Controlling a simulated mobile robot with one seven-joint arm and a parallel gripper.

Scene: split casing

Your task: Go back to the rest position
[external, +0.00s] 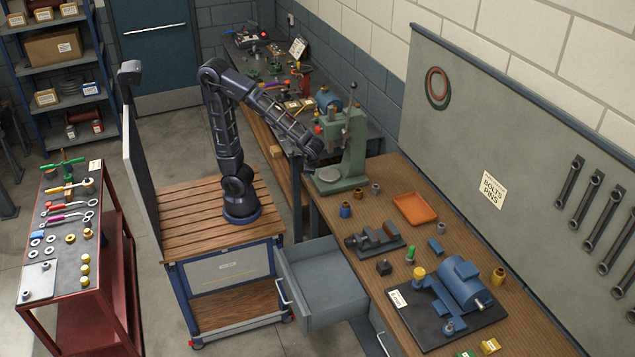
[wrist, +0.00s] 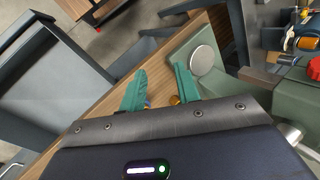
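My arm stands on a wood-slatted cart (external: 190,222) and reaches right, bent downward, toward the workbench. My gripper (external: 316,155) is beside the green arbor press (external: 352,150) at the bench's far end; its fingers are too small to make out there. In the wrist view my gripper (wrist: 159,70) has two green fingers set apart, with nothing held between them. The press base with its round pale plate (wrist: 202,60) lies just right of the fingers. Small blue and brass pieces show low between the fingers, partly hidden.
An open grey drawer (external: 322,284) juts out between cart and bench. An orange tray (external: 414,209), a vise (external: 376,240) and a blue motor (external: 460,288) are on the bench. A red tool cart (external: 104,285) stands left. A grey panel (external: 142,170) rises beside my arm.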

